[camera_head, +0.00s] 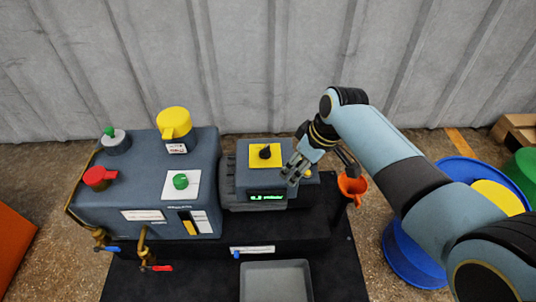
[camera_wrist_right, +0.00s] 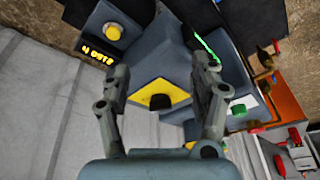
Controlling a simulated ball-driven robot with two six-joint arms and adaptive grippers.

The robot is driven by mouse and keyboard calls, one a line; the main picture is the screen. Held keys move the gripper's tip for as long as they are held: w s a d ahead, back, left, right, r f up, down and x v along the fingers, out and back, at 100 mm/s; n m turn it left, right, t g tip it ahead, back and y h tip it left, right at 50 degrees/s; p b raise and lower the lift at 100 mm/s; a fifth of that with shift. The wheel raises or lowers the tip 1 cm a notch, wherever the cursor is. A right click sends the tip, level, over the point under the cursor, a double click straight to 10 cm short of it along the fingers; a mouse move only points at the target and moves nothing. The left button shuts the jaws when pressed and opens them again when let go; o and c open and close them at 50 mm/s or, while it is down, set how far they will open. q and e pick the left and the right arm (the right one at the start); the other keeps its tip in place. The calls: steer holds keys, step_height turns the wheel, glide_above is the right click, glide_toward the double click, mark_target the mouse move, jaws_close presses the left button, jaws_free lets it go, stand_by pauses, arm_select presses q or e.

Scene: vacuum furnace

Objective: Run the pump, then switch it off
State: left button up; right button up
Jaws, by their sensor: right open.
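The pump is a dark grey unit (camera_head: 228,190) with a green-lit display (camera_head: 268,197) on its front. On top is a yellow plate (camera_head: 246,160) with a black knob (camera_head: 265,152). My right gripper (camera_head: 291,176) is open and empty, just right of this plate. In the right wrist view the open fingers (camera_wrist_right: 162,68) frame the yellow plate (camera_wrist_right: 148,88) and black knob (camera_wrist_right: 160,102), with no contact visible. That view also shows a round yellow button (camera_wrist_right: 113,32) beside an amber display (camera_wrist_right: 97,55). My left gripper is not in view.
Left of the pump stands a larger grey machine (camera_head: 130,190) with a green button (camera_head: 180,181), red knob (camera_head: 99,177), yellow knob (camera_head: 174,123) and brass taps. An orange funnel (camera_head: 352,186) stands to the right.

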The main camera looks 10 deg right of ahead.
steer(key=w+a+r+n+b, duration=0.1)
steer(key=w+a+r+n, duration=0.15)
steer(key=w+r, duration=0.5)
steer(key=y+b, duration=0.1)
steer(key=b, duration=0.2)
glide_above(266, 148)
steer(key=s+d, duration=0.2)
step_height(266, 148, down, 4)
steer(key=shift+a+r, duration=0.15)
steer(key=b+x, duration=0.2)
steer(key=x, duration=0.2)
steer(key=shift+w+f+b, duration=0.25)
steer(key=shift+b, duration=0.1)
steer(key=shift+a+f, duration=0.1)
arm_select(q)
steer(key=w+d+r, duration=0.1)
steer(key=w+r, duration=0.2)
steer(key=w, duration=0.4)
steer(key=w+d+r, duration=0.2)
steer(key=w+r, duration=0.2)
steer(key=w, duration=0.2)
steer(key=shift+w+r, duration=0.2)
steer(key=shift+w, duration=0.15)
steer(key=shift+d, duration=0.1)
arm_select(e)
steer(key=shift+c, duration=0.2)
steer(key=c, duration=1.1)
